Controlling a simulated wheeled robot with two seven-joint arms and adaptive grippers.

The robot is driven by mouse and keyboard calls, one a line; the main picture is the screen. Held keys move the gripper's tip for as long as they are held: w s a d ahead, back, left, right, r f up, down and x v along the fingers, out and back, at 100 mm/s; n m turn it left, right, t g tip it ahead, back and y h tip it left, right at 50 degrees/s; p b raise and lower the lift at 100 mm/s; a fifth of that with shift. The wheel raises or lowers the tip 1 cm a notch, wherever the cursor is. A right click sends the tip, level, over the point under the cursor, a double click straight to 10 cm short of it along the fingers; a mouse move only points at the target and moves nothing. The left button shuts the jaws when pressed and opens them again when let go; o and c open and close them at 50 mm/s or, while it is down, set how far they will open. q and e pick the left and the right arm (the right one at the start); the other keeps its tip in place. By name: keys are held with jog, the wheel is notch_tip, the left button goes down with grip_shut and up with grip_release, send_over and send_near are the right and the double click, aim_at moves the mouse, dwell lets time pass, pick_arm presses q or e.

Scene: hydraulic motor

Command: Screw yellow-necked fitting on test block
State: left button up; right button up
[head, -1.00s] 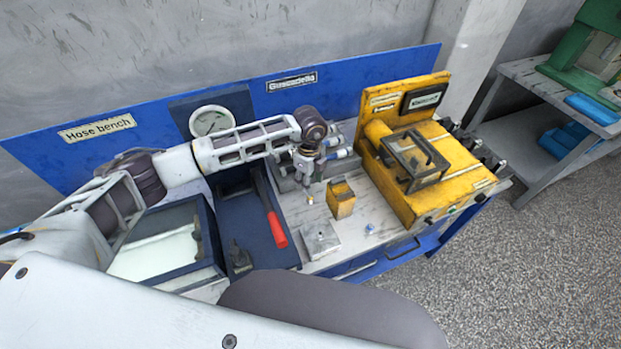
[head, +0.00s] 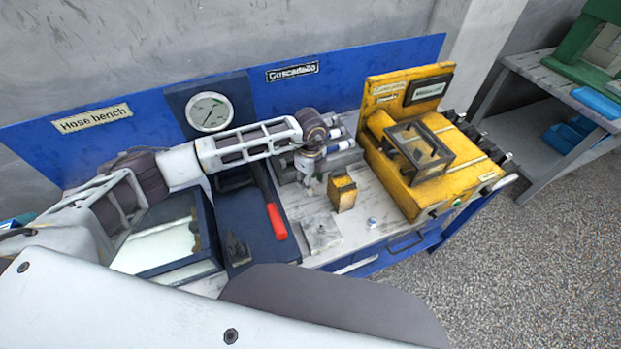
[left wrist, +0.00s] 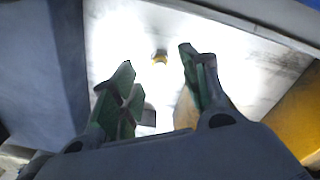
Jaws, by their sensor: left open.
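My left gripper (head: 311,183) is open and points down over the bench, left of the small yellow block (head: 342,193). In the left wrist view its two green-lined fingers stand apart with nothing between them. A small fitting with a yellow part (left wrist: 160,57) shows beyond the fingertips on the bright bench top, apart from them. In the head view the gripper seems to hide it. A small blue-and-white fitting (head: 372,222) stands near the bench's front edge. A flat grey block (head: 321,232) lies to its left. I cannot tell which block is the test block. My right gripper is not in view.
A large yellow machine (head: 415,185) stands on the right of the bench. Behind my gripper are grey blocks with hose ends. A gauge (head: 209,112) stands at the back.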

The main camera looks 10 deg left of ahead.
pick_arm(q)
notch_tip(320, 180, down, 2)
jog(key=shift+f+b, duration=0.1)
jog(key=shift+b, duration=0.5)
jog(key=shift+f+b, duration=0.35)
jog(key=shift+f, duration=0.2)
jog(key=shift+f+b, duration=0.4)
jog(key=shift+f, duration=0.3)
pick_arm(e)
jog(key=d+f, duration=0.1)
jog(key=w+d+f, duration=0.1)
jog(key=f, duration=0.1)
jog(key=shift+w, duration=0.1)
pick_arm(q)
jog(key=c, duration=1)
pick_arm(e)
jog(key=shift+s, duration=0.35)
